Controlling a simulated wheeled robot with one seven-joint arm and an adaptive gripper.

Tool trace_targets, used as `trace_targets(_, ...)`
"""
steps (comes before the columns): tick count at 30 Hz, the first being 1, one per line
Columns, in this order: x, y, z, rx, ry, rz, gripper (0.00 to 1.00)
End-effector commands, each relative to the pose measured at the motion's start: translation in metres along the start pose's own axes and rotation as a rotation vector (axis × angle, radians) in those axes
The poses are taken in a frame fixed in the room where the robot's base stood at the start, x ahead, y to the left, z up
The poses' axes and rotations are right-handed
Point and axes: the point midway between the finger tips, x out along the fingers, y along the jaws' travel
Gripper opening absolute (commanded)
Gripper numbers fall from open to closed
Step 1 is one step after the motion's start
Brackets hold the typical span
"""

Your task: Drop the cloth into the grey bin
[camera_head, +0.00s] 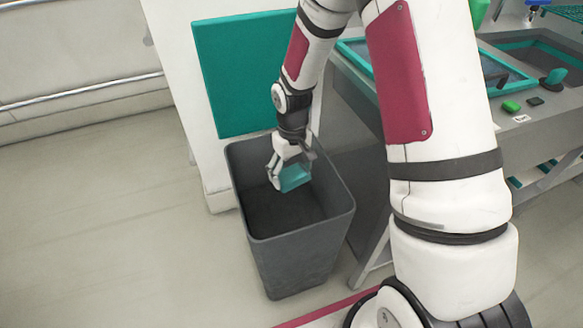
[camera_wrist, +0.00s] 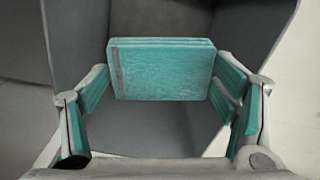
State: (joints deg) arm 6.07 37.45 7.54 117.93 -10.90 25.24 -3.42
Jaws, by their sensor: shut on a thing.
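The grey bin (camera_head: 300,260) stands on the floor, upright and open at the top. My gripper (camera_head: 288,178) is over the bin's opening, near its back rim. It is shut on the teal folded cloth (camera_head: 295,177), which hangs between the fingers. In the wrist view the cloth (camera_wrist: 162,70) is a flat folded block between the two fingers of my gripper (camera_wrist: 162,88), with the bin's dark inner walls (camera_wrist: 245,30) around and below it. No other thing shows inside the bin; part of its inside is hidden by the gripper and cloth.
A workbench (camera_head: 540,140) with teal-edged trays stands to the right of the bin. A white panel with a teal board (camera_head: 245,75) stands behind it. The floor (camera_head: 110,220) to the left is clear. A red line runs along the floor in front.

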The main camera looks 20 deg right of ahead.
Motion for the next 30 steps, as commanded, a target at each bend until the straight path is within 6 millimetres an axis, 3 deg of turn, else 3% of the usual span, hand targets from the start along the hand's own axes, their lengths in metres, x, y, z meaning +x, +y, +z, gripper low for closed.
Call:
trace_targets(8,0.0,0.0,0.0,0.0,0.0,0.0,0.53)
trace_targets(9,0.0,0.0,0.0,0.0,0.0,0.0,0.88)
trace_targets(11,0.0,0.0,0.0,0.0,0.0,0.0,1.0)
trace_targets(23,-0.002,0.0,0.0,0.0,0.001,0.0,1.0)
trace_targets(30,-0.034,0.0,-0.001,0.0,0.006,0.001,1.0)
